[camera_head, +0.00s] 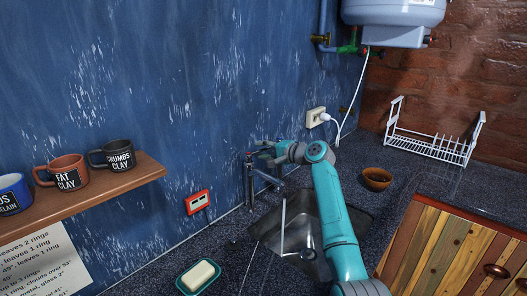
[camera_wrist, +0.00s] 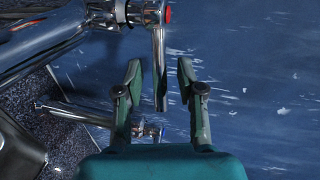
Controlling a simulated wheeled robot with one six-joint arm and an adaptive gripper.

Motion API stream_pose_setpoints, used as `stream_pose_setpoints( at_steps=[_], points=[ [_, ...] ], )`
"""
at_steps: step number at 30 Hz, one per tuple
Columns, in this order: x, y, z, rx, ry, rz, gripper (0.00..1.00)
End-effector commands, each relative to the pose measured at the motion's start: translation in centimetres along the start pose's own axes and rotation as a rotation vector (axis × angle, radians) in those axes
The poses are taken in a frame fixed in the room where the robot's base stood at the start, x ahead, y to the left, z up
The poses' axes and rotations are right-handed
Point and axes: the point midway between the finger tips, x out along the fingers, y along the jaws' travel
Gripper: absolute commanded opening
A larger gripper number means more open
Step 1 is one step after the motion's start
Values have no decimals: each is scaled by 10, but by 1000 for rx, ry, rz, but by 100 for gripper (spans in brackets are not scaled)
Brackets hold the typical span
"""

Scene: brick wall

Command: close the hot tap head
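The hot tap head is a chrome lever (camera_wrist: 160,70) with a red dot at its base, upper middle in the wrist view. In the head view its red mark (camera_head: 249,154) shows at the wall, left of my gripper. My gripper (camera_wrist: 158,72) is open, one finger on each side of the lever, with visible gaps. In the head view my gripper (camera_head: 262,153) is at the tap by the blue wall. The chrome faucet body (camera_wrist: 45,50) fills the upper left of the wrist view. A thin pale stream (camera_head: 283,222) falls from the spout into the sink (camera_head: 330,215).
A second chrome lever (camera_wrist: 150,130) shows low in the wrist view, partly behind my gripper. A soap dish (camera_head: 187,283), red socket (camera_head: 198,200), white plug (camera_head: 323,117), brown bowl (camera_head: 377,178) and dish rack (camera_head: 425,143) stand around. A mug shelf (camera_head: 120,184) projects at left.

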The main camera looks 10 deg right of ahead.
Motion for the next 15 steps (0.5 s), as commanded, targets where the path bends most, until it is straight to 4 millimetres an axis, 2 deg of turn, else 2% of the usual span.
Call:
stream_pose_setpoints(
  at_steps=[2,6,7,15],
  points=[
    [0,0,0,0,0,0,38],
    [0,0,0,0,0,0,3],
    [0,0,0,0,0,0,0],
    [0,0,0,1,1,0,0]
  ],
)
